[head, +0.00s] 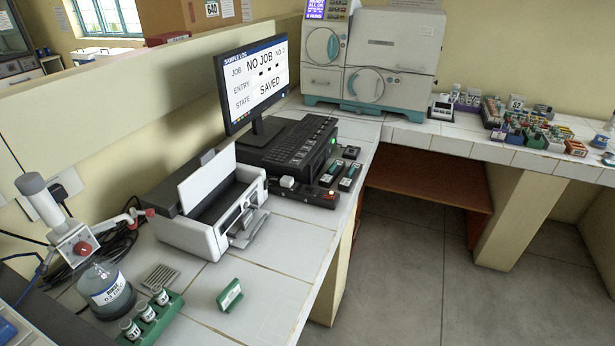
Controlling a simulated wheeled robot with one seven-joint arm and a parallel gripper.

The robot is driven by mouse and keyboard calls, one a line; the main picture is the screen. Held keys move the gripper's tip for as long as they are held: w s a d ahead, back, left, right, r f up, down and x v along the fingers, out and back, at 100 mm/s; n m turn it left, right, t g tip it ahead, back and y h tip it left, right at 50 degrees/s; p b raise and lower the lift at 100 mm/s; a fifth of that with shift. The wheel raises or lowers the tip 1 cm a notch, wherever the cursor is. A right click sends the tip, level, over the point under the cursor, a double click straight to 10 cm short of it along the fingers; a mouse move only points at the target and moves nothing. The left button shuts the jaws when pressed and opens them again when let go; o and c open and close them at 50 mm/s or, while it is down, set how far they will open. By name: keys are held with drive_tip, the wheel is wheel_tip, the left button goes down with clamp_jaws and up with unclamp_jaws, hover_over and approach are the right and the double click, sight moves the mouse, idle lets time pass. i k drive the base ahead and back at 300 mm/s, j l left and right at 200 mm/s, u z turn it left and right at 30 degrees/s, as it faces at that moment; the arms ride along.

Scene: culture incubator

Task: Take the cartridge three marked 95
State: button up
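No cartridge with a readable 95 shows in the head view. Many small labelled coloured pieces (535,125) stand crowded on the back right bench; most of their markings are too small to read. Two dark pieces with teal tops, one of them here (349,177), lie at the front of the black unit beside the monitor. A small green piece with a pale label (230,295) stands alone on the near tiled bench. I cannot tell which of these, if any, is the cartridge. My gripper is not in view.
A monitor (256,80) reads "NO JOB" and "SAVED". A white printer-like device (212,205) stands on the near bench. A liquid bottle (106,290) and a green vial rack (165,315) stand at lower left. A large white machine (375,55) stands behind. The floor (400,270) is open.

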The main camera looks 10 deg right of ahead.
sight(329, 176)
drive_tip(key=i+l+u, duration=0.1)
drive_tip(key=u, duration=0.35)
drive_tip(key=l+u, duration=0.2)
drive_tip(key=u, duration=0.25)
drive_tip(key=i+l+u, duration=0.1)
drive_tip(key=u, duration=0.3)
drive_tip(key=l+u, duration=0.3)
drive_tip(key=u, duration=0.15)
drive_tip(key=l+u, duration=0.2)
drive_tip(key=l, duration=0.25)
drive_tip(key=k+l+u, duration=0.15)
drive_tip(key=l, duration=0.3)
drive_tip(key=l+u, duration=0.2)
drive_tip(key=l, duration=0.25)
drive_tip(key=k+l+u, duration=0.2)
drive_tip(key=l, duration=0.2)
drive_tip(key=k+l+u, duration=0.15)
drive_tip(key=l, duration=0.25)
drive_tip(key=k+l+u, duration=0.2)
drive_tip(key=l, duration=0.2)
